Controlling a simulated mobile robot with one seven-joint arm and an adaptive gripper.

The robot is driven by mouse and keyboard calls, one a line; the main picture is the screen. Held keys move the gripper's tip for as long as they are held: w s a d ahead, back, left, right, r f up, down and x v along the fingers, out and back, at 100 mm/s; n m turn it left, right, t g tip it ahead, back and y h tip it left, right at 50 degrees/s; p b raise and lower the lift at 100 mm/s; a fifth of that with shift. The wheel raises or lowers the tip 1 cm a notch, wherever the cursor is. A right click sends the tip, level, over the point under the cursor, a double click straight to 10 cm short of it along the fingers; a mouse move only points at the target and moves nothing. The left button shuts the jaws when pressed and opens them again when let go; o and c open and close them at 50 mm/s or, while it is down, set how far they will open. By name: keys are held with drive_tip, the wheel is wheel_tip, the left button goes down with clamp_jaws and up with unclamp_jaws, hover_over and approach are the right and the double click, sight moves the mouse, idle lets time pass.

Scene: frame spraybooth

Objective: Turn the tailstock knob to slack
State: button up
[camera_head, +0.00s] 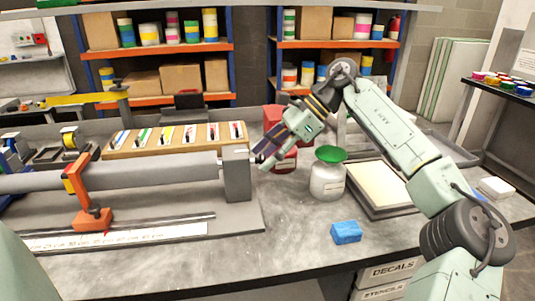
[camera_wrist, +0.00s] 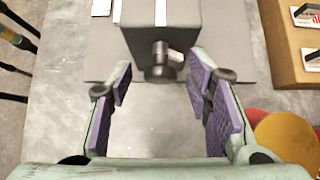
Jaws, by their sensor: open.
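The tailstock is a grey block (camera_head: 236,176) at the right end of the long grey cylinder; it also fills the top middle of the wrist view (camera_wrist: 160,30). Its dark round knob (camera_wrist: 160,66) sticks out of the block's end face towards me, with a small pale mark on the shaft's right side. My gripper (camera_head: 264,160) is at the block's right end in the head view. In the wrist view my gripper (camera_wrist: 162,85) is open and empty, its purple pads left and right of the knob with clear gaps. In the head view my fingers mostly hide the knob.
A white jar with a green funnel (camera_head: 328,178) and a blue block (camera_head: 346,232) stand to the right on the bench. Red containers (camera_head: 272,116) stand behind my gripper. A wooden rack of cards (camera_head: 175,139) lies behind the cylinder. An orange clamp (camera_head: 92,215) stands at left.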

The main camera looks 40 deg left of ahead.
drive_tip(key=shift+c, duration=0.4)
clamp_jaws()
